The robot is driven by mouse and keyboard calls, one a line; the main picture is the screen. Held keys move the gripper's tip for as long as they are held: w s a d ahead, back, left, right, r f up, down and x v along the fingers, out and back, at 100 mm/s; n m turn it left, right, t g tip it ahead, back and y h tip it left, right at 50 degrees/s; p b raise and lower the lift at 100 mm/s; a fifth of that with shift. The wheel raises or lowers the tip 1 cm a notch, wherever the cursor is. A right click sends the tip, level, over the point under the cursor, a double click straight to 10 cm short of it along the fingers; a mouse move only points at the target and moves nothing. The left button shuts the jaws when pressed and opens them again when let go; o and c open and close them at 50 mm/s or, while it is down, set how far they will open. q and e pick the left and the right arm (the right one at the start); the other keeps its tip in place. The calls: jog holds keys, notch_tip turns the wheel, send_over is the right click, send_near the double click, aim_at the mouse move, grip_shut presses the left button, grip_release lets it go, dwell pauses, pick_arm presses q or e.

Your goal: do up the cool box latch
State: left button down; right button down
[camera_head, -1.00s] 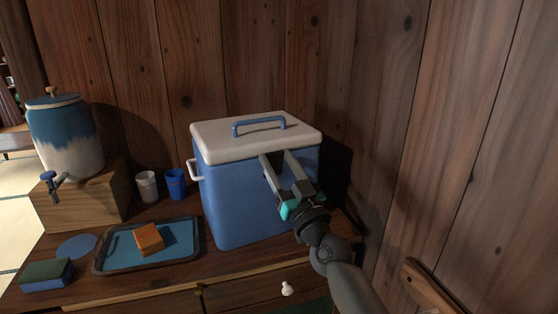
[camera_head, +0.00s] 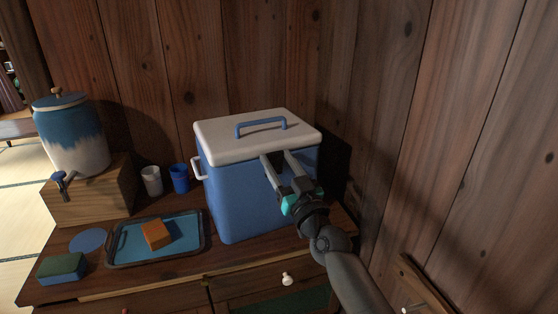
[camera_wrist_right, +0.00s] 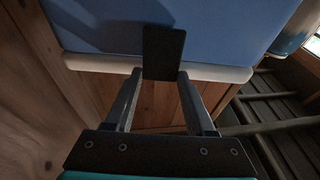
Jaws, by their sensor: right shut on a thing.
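The cool box (camera_head: 238,190) has a blue body and a white lid (camera_head: 228,138) with a blue handle (camera_head: 260,124); the lid sits down on the body. A dark flat latch (camera_wrist_right: 163,52) lies over the seam at the front, across the white rim and the blue wall. My right gripper (camera_head: 275,158) reaches to the front of the box below the lid edge. In the right wrist view, its fingertips (camera_wrist_right: 159,74) are on either side of the latch, shut on it. Whether the latch is fastened I cannot tell. My left gripper is out of view.
Left of the box are a tray (camera_head: 206,236) with an orange block (camera_head: 157,235), a white cup (camera_head: 152,181), a blue cup (camera_head: 180,178) and a dispenser (camera_head: 72,135) on a wooden block. A sponge (camera_head: 62,268) lies at the front left. Wooden walls stand close behind and right.

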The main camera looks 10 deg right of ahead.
jog(key=shift+c, duration=1.2)
grip_release()
jog(key=shift+s+d+f, duration=0.15)
jog(key=shift+s+f, duration=0.05)
jog(key=shift+s, duration=0.3)
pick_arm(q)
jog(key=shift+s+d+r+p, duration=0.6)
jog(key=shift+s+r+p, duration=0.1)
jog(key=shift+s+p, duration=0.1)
pick_arm(e)
jog(key=v, duration=1.4)
